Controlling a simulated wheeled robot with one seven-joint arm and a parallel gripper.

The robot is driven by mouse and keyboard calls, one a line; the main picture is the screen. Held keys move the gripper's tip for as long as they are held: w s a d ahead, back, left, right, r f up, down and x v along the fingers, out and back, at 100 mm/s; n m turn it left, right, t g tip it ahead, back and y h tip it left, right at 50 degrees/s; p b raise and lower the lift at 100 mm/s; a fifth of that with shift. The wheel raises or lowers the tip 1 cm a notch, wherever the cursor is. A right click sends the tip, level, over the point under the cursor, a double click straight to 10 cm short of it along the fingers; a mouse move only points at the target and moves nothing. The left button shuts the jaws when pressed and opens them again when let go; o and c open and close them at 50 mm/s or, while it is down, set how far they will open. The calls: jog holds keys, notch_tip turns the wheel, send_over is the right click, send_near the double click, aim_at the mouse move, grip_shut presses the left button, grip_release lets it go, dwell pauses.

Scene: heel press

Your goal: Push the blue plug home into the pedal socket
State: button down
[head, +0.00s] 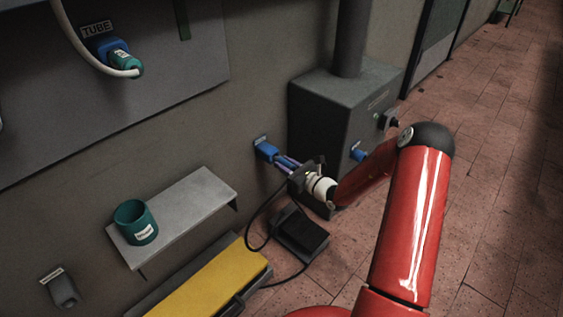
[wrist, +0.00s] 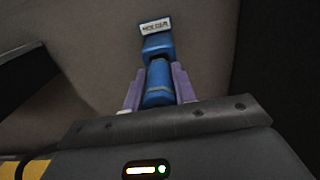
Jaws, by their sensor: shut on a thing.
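A dark pedal (head: 301,232) with a black cable lies on the floor below. A shelf (head: 205,195) with a green cup (head: 135,222) and a yellow-topped bench (head: 205,285) are at left.

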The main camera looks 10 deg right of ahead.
aim_at(294, 170)
jog(key=shift+p+v, duration=0.5)
jog(key=shift+v, duration=1.7)
jog(key=p+v, duration=0.2)
jog(key=v, duration=2.1)
jog(key=shift+s+d, duration=0.15)
jog(key=shift+d, duration=0.05)
dwell(0.9)
jog(key=w+d+f+b, duration=0.1)
jog(key=w+d+b, duration=0.2)
jog(key=w+d, duration=0.3)
jog(key=w+d+b, duration=0.4)
jog(key=w+d, duration=0.3)
jog(key=d, duration=0.4)
jog(key=shift+d+f, duration=0.35)
jog(key=shift+f, duration=0.05)
dwell(0.9)
